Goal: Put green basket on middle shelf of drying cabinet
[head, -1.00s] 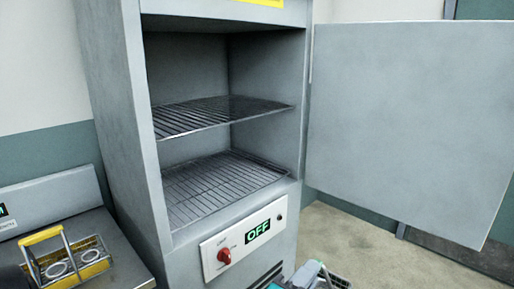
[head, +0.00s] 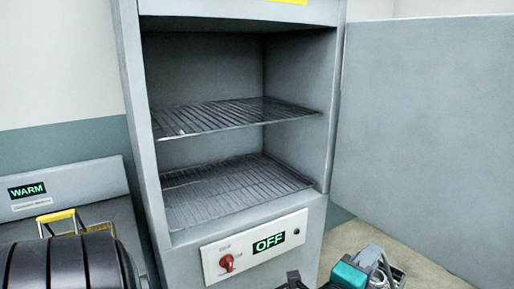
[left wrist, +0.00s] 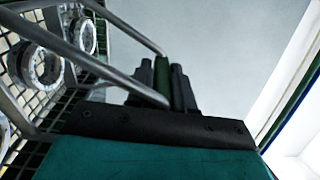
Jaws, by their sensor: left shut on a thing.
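The drying cabinet (head: 225,225) stands open, with an upper wire rack (head: 235,115) at mid-height and a lower wire rack (head: 235,187). Both racks are empty. My left gripper (left wrist: 165,88) is shut on the green handle of the basket (left wrist: 105,22), a wire basket holding clear-centred metal rings. In the head view the teal gripper body and part of the basket (head: 397,274) show at the bottom, low in front of the cabinet and below the racks. Most of the basket is cut off there. My right gripper is not in view.
The cabinet door (head: 430,140) is swung wide open to the right. A red knob (head: 227,263) and a display reading OFF are on the panel. A yellow-handled basket (head: 60,216) stands at left by a machine reading WARM (head: 70,188), partly behind my arm.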

